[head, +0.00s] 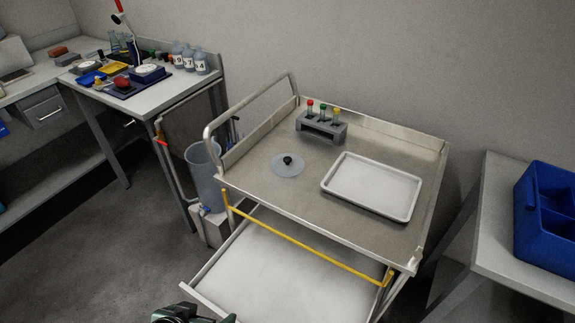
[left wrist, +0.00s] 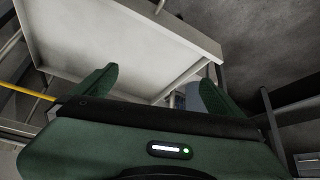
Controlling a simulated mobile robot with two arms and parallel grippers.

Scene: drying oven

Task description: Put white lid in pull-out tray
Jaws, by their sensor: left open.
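A round pale, see-through lid (head: 288,170) with a black knob lies flat on the cart's metal top, left of a white rectangular tray (head: 372,187). The pull-out tray (head: 285,270) sticks out toward me below the cart top, and its visible surface is bare. In the left wrist view, a pale tray or panel (left wrist: 120,40) fills the upper middle, beyond the fingers. My left gripper (head: 192,316) is at the bottom edge of the head view, near the pull-out tray's front left corner. In the left wrist view its green fingers (left wrist: 158,88) are apart with nothing held. My right gripper is out of view.
A grey rack (head: 321,129) with three colour-capped tubes stands at the cart's back. A yellow bar (head: 305,245) runs along its front. A grey bin (head: 204,176) stands left of the cart. A blue crate (head: 548,205) sits on the right table. Floor at front left is clear.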

